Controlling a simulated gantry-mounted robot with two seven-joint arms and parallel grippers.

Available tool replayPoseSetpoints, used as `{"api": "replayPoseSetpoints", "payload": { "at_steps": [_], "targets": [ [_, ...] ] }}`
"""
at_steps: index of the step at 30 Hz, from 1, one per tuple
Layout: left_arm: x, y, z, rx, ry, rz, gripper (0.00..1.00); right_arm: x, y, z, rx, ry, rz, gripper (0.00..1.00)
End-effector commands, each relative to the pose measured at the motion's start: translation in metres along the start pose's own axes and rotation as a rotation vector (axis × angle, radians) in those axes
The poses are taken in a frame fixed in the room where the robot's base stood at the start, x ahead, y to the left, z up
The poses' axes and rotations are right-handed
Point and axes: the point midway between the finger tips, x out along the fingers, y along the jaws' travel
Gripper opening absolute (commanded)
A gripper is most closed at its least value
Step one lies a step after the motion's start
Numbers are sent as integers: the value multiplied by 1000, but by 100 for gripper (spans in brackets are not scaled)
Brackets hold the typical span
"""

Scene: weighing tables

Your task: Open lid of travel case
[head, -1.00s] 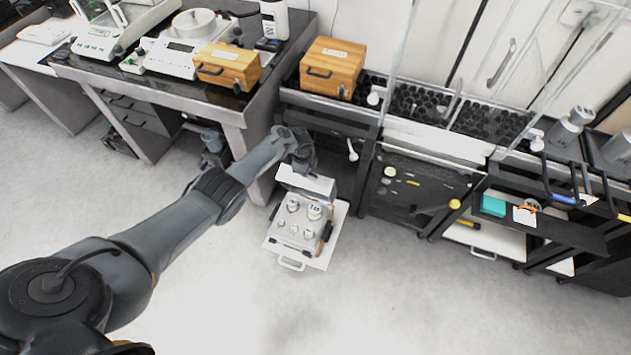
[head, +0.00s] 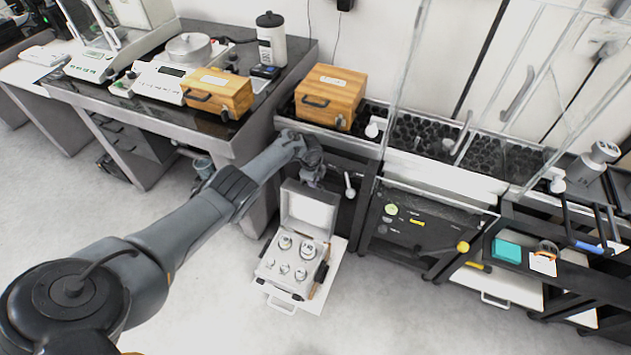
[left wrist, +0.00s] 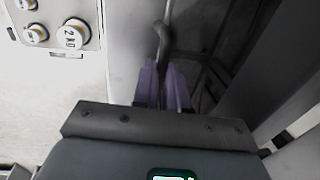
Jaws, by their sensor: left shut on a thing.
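The silver travel case (head: 283,280) stands open on a white board on the floor, with several cylindrical metal weights (head: 300,247) in its base. Its lid (head: 309,208) stands raised at the far side, its pale inner face showing. My left gripper (head: 314,180) is at the lid's upper edge, with my arm reaching in from the left. In the left wrist view the purple fingers (left wrist: 163,85) are closed at the edge of the lid (left wrist: 124,50); the exact contact is partly hidden. A weight marked 2 KG (left wrist: 73,34) shows there too. My right gripper is in no view.
A dark bench with balances and a wooden box (head: 217,93) stands behind on the left. Another wooden box (head: 329,97) sits on the rear shelf. A black cart (head: 425,220) is close on the right. The floor in front of the case is clear.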

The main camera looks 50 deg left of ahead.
Motion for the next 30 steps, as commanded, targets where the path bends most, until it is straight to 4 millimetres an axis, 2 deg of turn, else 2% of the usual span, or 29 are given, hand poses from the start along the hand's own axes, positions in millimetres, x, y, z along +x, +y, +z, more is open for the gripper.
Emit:
{"api": "replayPoseSetpoints", "payload": {
  "at_steps": [13, 14, 18, 30],
  "targets": [
    [-2, -3, 1, -6, 0, -6, 0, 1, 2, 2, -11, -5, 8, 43],
    [-2, -3, 1, -6, 0, -6, 14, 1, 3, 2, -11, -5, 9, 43],
    [-1, -2, 1, -4, 0, -5, 35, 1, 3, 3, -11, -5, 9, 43],
    [-5, -2, 1, -2, 0, -3, 37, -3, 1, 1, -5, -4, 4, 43]
  ]
}}
